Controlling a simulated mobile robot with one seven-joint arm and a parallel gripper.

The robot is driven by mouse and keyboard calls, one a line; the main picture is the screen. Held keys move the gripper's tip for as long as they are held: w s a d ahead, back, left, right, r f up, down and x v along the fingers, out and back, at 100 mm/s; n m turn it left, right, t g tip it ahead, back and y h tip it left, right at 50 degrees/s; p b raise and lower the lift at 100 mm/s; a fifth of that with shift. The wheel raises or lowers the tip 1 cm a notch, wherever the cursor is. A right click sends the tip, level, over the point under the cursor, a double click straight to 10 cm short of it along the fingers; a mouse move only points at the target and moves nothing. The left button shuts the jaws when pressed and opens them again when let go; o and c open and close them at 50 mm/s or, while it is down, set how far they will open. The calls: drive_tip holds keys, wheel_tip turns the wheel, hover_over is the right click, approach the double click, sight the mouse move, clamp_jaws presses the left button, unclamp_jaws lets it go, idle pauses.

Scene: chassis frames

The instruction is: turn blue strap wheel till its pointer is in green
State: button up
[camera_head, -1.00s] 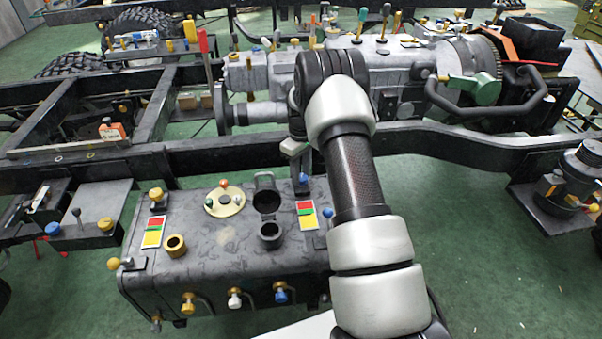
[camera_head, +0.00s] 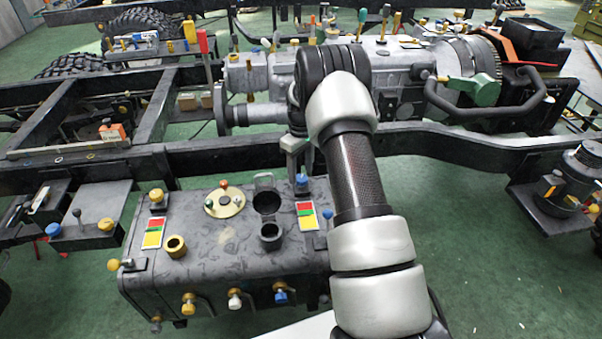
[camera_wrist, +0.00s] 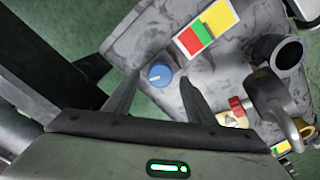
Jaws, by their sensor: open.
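The blue wheel (camera_head: 302,181) is at the back right of the dark tank's top (camera_head: 215,255). In the wrist view the blue wheel (camera_wrist: 159,74) lies between the two finger tips of my gripper (camera_wrist: 160,82), with gaps on both sides. My gripper (camera_head: 298,163) is open, pointing down just above the wheel. A plate with red, green and yellow fields (camera_wrist: 206,32) is beside the wheel; it also shows in the head view (camera_head: 307,215). A small pale mark shows on the wheel, but I cannot tell which field its pointer faces.
A filler neck with a raised lid (camera_head: 268,205) and a round cream disc (camera_head: 225,202) stand left of the wheel. A second colored plate (camera_head: 152,233) and a yellow knob (camera_head: 156,195) are farther left. A dark frame rail (camera_head: 225,155) runs close behind the tank.

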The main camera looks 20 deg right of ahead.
sight(300, 178)
wheel_tip(300, 178, up, 16)
drive_tip(key=p, duration=0.2)
drive_tip(key=shift+f+p, duration=0.15)
drive_tip(key=shift+p, duration=0.2)
drive_tip(key=shift+a, duration=0.1)
